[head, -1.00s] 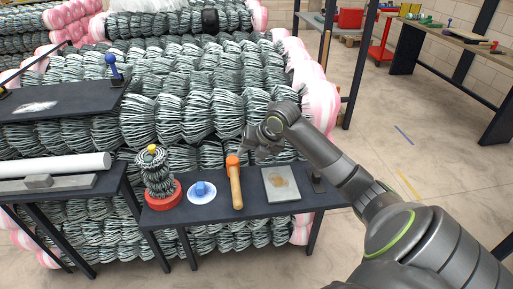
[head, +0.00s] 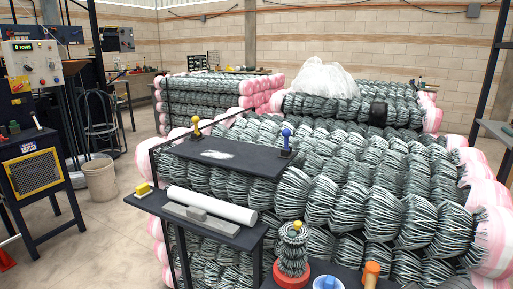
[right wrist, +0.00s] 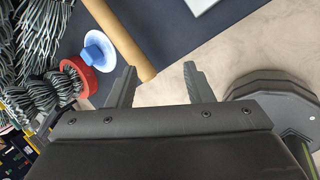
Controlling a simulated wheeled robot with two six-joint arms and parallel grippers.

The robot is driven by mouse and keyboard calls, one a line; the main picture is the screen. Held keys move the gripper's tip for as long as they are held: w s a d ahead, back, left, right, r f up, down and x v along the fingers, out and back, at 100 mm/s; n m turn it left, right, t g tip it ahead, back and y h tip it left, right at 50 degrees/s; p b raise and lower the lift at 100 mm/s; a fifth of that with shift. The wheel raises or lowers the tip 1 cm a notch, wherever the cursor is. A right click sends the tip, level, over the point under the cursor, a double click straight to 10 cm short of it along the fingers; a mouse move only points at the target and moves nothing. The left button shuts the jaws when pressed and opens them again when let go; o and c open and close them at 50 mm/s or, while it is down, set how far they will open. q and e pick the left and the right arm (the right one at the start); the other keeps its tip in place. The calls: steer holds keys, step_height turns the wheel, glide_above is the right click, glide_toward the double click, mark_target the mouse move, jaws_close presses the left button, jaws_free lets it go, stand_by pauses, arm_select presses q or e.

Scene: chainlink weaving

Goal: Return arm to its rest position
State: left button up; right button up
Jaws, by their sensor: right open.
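My right gripper (right wrist: 160,82) shows in the right wrist view with its two fingers spread apart and nothing between them. The orange-topped wooden handle (right wrist: 122,42) lies on the dark table beyond the left-hand finger; I cannot tell the exact gap. My left gripper is in neither current view.
A red-based spool (head: 292,255) and a blue-and-white disc (head: 327,283) stand on the table near the handle. A white tube (head: 212,206) lies on a side shelf. Chainlink rolls (head: 340,200) fill the middle. A bin (head: 100,180) and control panel (head: 33,62) stand left; floor is open there.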

steer(key=s+a+f+m+g+h, duration=0.1)
steer(key=s+a+f+m, duration=0.15)
steer(key=s+m, duration=0.55)
steer(key=s+a+f+m+h, duration=0.1)
steer(key=s+a+f+m, duration=0.15)
steer(key=s+m, duration=0.5)
steer(key=s+a+f+m+g+h, duration=0.1)
steer(key=s+a+f+m, duration=0.15)
steer(key=s+m, duration=0.6)
step_height(320, 180, down, 23)
steer(key=d+n+g+p, duration=0.1)
steer(key=d, duration=0.2)
steer(key=s+a+f+g+y+p, duration=0.1)
steer(key=s+f, duration=1.4)
steer(key=shift+s+a+f+p, duration=0.15)
steer(key=shift+a+f+p, duration=0.2)
